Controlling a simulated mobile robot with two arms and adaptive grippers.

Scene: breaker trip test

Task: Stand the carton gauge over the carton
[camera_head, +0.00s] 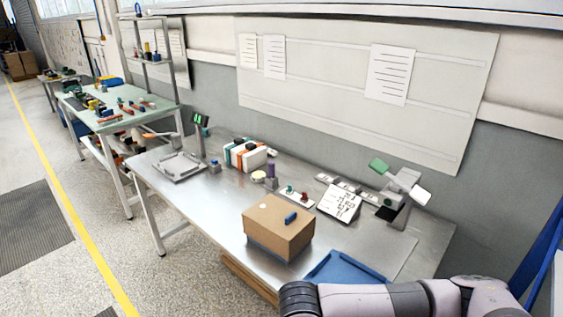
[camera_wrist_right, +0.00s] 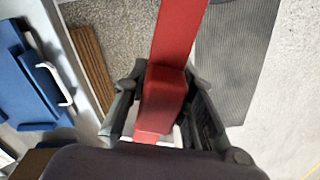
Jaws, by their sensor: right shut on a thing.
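The carton (camera_head: 280,227) is a brown box standing on the metal bench, with a small blue item (camera_head: 291,217) on its top. In the right wrist view my right gripper (camera_wrist_right: 165,85) is shut on a red bar with a thicker block (camera_wrist_right: 163,95), apparently the carton gauge. The bar runs out of the top of that view, so its full shape is hidden. Floor shows behind it, and the carton is not recognisable there. In the head view my right arm enters at bottom right, with its gripper and the red piece out of frame. My left gripper is not in view.
A blue tray (camera_head: 347,270) lies right of the carton at the bench's front. Behind the carton are small switches (camera_head: 291,193), a white printed sheet (camera_head: 340,203) and a striped stack (camera_head: 245,155). A scale-like plate (camera_head: 180,167) is at left. Bare bench lies left of the carton.

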